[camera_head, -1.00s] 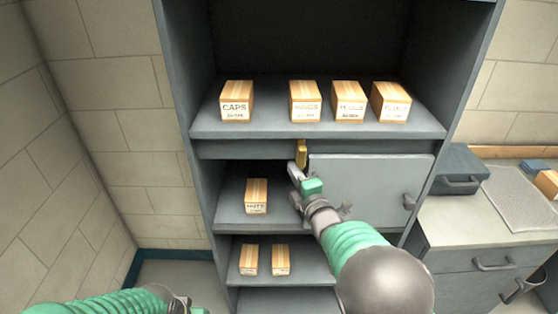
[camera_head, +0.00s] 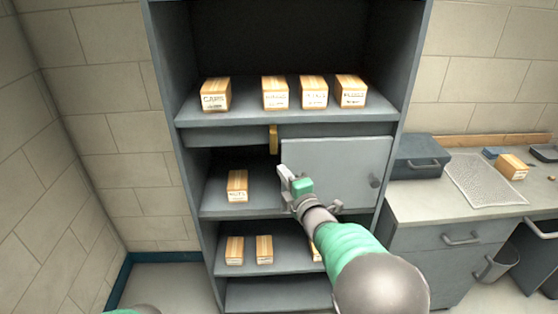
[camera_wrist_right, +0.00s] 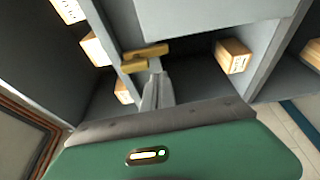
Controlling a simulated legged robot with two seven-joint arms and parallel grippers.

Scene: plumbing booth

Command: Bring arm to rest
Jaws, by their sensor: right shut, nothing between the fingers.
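My right gripper (camera_head: 288,178) is in front of the left edge of the grey cabinet door (camera_head: 335,168). Its fingers are shut and empty; they also show in the wrist view (camera_wrist_right: 156,90). A yellow latch (camera_head: 273,139) hangs at the door's upper left, above the gripper and apart from it in the head view. In the wrist view the yellow latch (camera_wrist_right: 145,58) appears just beyond the fingertips.
Several labelled boxes stand on the upper shelf (camera_head: 240,119). One box (camera_head: 237,186) sits left of the door, and others stand on a lower shelf (camera_head: 290,262). A workbench (camera_head: 410,205) with a dark toolbox (camera_head: 420,158) is at right. Bare floor shows at lower left.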

